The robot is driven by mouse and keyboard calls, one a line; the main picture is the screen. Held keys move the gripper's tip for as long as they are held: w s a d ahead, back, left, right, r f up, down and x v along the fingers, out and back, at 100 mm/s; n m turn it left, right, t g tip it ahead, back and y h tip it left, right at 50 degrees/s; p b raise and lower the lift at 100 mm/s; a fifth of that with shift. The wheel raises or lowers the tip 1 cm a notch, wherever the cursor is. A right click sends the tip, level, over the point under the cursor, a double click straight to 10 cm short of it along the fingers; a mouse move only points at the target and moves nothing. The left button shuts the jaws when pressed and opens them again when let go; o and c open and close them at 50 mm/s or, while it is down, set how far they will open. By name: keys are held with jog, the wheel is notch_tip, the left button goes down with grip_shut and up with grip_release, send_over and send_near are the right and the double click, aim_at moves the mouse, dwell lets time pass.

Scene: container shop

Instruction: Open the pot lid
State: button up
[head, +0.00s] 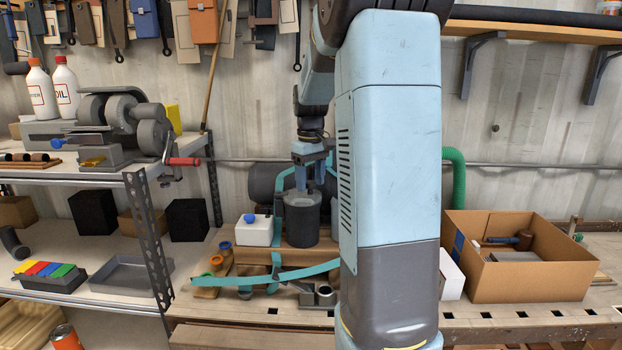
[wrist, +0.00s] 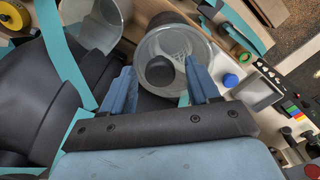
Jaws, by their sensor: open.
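A dark grey pot (head: 302,228) stands on the workbench, with a light grey lid (head: 300,199) on its top. In the wrist view the lid (wrist: 190,45) is round and translucent with a dark round knob (wrist: 160,71) in its middle. My gripper (head: 309,184) points down just above the lid. In the wrist view its two blue fingers are apart, one on each side of the knob, and nothing is held between them. I cannot tell whether the fingertips touch the lid. My arm covers part of the bench to the right of the pot.
A white canister with a blue cap (head: 254,230) stands close left of the pot. Teal straps (head: 272,276) loop around and before it. Dark rounded equipment is behind. A cardboard box (head: 530,270) is at right; a metal shelf (head: 150,230) is at left.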

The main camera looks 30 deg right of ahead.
jog(key=shift+c, duration=0.4)
grip_shut()
jog(key=shift+d, duration=0.1)
dwell(0.3)
